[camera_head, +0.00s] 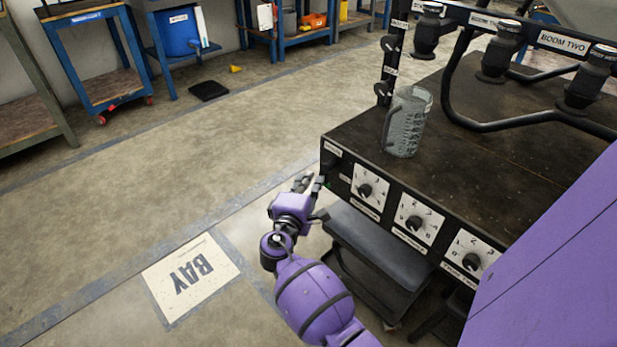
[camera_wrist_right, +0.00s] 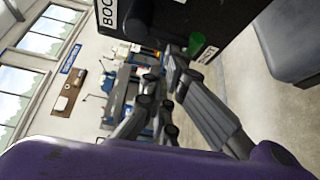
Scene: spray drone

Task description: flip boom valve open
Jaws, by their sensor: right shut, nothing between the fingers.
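My right gripper (camera_head: 308,183) is shut and empty just left of the black bench's (camera_head: 480,155) front left corner in the head view. In the right wrist view its dark fingers (camera_wrist_right: 165,100) point toward a black panel. That panel carries a white label (camera_wrist_right: 108,12) reading "BOO", cut off by the frame edge. A black rounded part (camera_wrist_right: 150,20) and a small green piece (camera_wrist_right: 197,43) show near the fingertips. I cannot tell whether the rounded part is the boom valve's handle, or whether the fingers touch it. My left gripper is out of view.
A clear measuring jug (camera_head: 407,122) stands on the bench. Several black nozzle bodies (camera_head: 497,50) hang on a rail labelled "BOOM TWO". Dials (camera_head: 369,188) line the bench front. A dark step (camera_head: 375,245) stands below.

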